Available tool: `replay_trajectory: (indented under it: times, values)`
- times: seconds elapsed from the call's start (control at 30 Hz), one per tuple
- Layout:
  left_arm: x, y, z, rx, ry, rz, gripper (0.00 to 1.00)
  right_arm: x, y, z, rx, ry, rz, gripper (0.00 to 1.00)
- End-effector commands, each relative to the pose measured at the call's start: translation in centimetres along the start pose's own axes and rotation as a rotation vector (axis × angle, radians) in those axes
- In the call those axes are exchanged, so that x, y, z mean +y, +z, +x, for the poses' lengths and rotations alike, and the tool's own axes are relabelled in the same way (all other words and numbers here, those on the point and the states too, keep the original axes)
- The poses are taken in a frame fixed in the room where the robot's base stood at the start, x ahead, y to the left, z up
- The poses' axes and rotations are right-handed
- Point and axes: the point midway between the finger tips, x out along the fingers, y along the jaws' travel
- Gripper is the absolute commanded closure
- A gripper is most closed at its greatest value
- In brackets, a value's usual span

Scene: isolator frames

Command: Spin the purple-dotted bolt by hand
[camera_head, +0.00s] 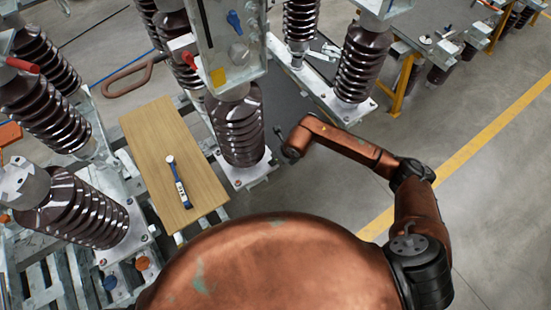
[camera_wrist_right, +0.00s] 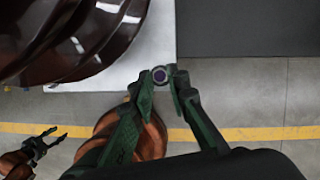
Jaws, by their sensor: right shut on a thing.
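The bolt with a purple dot (camera_wrist_right: 159,75) shows in the right wrist view at the edge of a pale base plate (camera_wrist_right: 170,45). My right gripper (camera_wrist_right: 162,76) has its green fingertips on either side of the bolt and is shut on it. In the head view my right arm reaches in from the right, ending beside the base of the middle insulator (camera_head: 240,125); the bolt cannot be made out there. My left gripper (camera_wrist_right: 58,138) shows at the lower left of the right wrist view, with its dark fingers apart and empty. It is not in the head view.
A wooden board (camera_head: 155,140) with a blue-and-white tool (camera_head: 179,183) lies left of the middle insulator. Ribbed brown insulators (camera_head: 362,65) stand on several sides. The grey floor (camera_head: 480,190) at right is open.

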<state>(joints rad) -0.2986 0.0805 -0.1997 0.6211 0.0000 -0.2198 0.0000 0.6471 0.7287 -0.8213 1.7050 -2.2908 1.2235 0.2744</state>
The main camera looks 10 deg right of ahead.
Motion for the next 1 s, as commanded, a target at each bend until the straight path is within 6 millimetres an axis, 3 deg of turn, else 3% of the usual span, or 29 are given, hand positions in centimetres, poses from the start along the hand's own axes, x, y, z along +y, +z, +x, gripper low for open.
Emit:
replay_trajectory:
  times: [0.3, 0.77, 0.8, 1.0]
  values:
    - [0.02, 0.20, -0.29, -0.003, 0.000, 0.000, 0.60, 0.14, 0.04, -0.03, 0.000, -0.045, 0.107, 1.00]
    - [0.05, 0.21, -0.30, -0.003, 0.001, 0.000, 0.60, 0.14, 0.00, 0.00, 0.001, -0.051, 0.123, 1.00]
    - [0.05, 0.21, -0.30, -0.003, 0.001, 0.000, 0.60, 0.13, 0.00, 0.00, 0.001, -0.051, 0.123, 0.84]
    - [0.06, 0.20, -0.30, -0.003, 0.001, 0.000, 0.60, 0.13, 0.00, 0.00, 0.001, -0.051, 0.122, 0.71]
